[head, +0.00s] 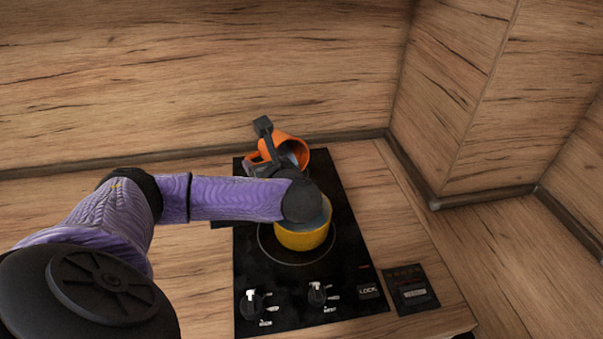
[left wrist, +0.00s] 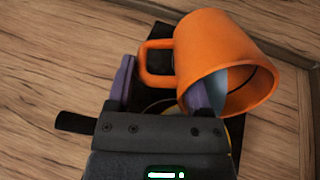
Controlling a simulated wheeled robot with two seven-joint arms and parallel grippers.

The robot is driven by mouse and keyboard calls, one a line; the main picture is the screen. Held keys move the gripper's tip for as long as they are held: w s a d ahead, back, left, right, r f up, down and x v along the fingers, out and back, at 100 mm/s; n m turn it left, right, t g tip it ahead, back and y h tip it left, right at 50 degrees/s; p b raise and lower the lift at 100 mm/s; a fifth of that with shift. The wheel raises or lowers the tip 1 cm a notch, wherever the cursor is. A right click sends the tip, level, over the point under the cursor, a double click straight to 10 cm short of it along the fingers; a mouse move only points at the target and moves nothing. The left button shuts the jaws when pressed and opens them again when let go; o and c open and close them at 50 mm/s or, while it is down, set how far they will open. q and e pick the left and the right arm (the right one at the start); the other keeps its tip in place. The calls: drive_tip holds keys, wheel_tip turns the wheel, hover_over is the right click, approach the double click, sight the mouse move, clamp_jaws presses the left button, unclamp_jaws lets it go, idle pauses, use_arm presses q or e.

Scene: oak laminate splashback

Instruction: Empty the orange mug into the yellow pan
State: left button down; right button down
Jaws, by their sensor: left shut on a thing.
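The orange mug (head: 291,141) is tilted on its side in the air above the back of the hob, its mouth partly visible. In the left wrist view the mug (left wrist: 215,45) shows its handle at the left and something grey-blue inside its mouth. The yellow pan (head: 305,240) sits on the front ring, partly hidden under my wrist, with a bluish interior. My right gripper is out of view.
The black hob (head: 352,262) has knobs along its front edge. A small dark panel (head: 411,288) lies to its right. Wooden splashback walls (head: 190,75) close off the back and right. The wooden counter left of the hob is clear apart from my arm.

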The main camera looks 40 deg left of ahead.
use_arm(q)
drive_tip(key=shift+s+d+r+t+y+p, duration=0.1)
drive_tip(key=shift+s+d+t+y+p, duration=0.05)
drive_tip(key=shift+d+y+p, duration=0.25)
drive_tip(key=shift+s+d+r+t+y+p, duration=0.15)
drive_tip(key=shift+d+y, duration=0.15)
drive_tip(key=shift+d, duration=0.2)
drive_tip(key=shift+s+d+r+t+y+p, duration=0.1)
drive_tip(key=shift+d+t+y+p, duration=0.25)
drive_tip(key=shift+y, duration=0.75)
idle(1.1)
